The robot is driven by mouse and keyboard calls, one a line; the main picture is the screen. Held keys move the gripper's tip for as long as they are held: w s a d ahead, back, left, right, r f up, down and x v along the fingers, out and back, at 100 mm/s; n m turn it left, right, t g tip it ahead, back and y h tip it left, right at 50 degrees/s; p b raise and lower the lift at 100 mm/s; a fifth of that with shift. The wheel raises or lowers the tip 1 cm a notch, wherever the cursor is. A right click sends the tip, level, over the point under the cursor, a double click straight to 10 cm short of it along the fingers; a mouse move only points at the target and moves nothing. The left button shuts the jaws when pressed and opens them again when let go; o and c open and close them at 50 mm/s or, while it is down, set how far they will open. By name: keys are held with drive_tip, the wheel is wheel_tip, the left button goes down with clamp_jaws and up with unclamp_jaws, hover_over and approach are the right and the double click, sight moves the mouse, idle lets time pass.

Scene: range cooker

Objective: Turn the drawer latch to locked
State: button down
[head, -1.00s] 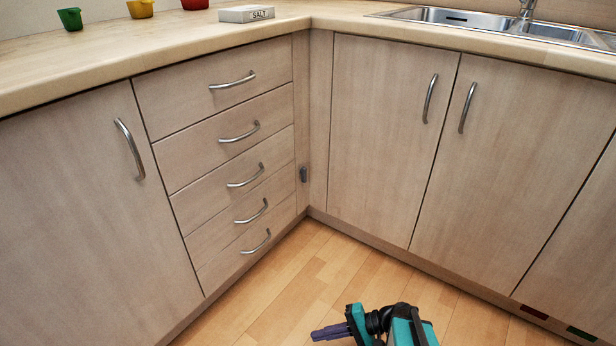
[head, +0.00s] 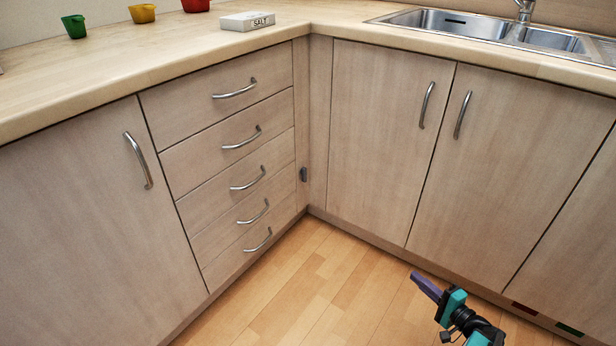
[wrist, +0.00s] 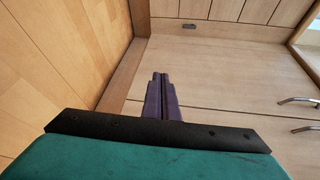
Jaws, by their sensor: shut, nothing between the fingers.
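The drawer latch (head: 303,174) is a small grey piece on the narrow panel to the right of the drawer stack, near the inner corner. It looks upright in the head view, but its setting is too small to read. A small dark piece (wrist: 189,27) near the top of the wrist view looks like the same latch. My gripper (head: 415,277) has its purple fingers shut and empty, low over the floor in front of the right-hand doors, well apart from the latch. The fingers also show in the wrist view (wrist: 160,76), pointing towards the cabinets.
The drawers (head: 230,138) are closed, with bar handles. Closed doors (head: 378,140) stand on the right. A red patch (head: 524,309) and a green patch (head: 570,329) mark the base at lower right. The wooden floor (head: 300,290) is clear. A salt box (head: 247,21) lies on the worktop.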

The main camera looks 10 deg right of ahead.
drive_tip(key=s+d+r+m+t+h+p, duration=0.1)
drive_tip(key=s+d+r+m+h, duration=0.1)
drive_tip(key=d, duration=0.7)
drive_tip(key=s+d+r+m+t+h+p, duration=0.1)
drive_tip(key=s+d+r+m+h, duration=0.1)
drive_tip(key=s+d+r+h, duration=0.2)
drive_tip(key=s+d+h, duration=0.2)
drive_tip(key=s+d, duration=0.1)
drive_tip(key=d, duration=0.1)
drive_tip(key=shift+s+d+r+m+h, duration=0.25)
drive_tip(key=shift+d+r+m+h, duration=0.05)
drive_tip(key=shift+d+r+m, duration=0.1)
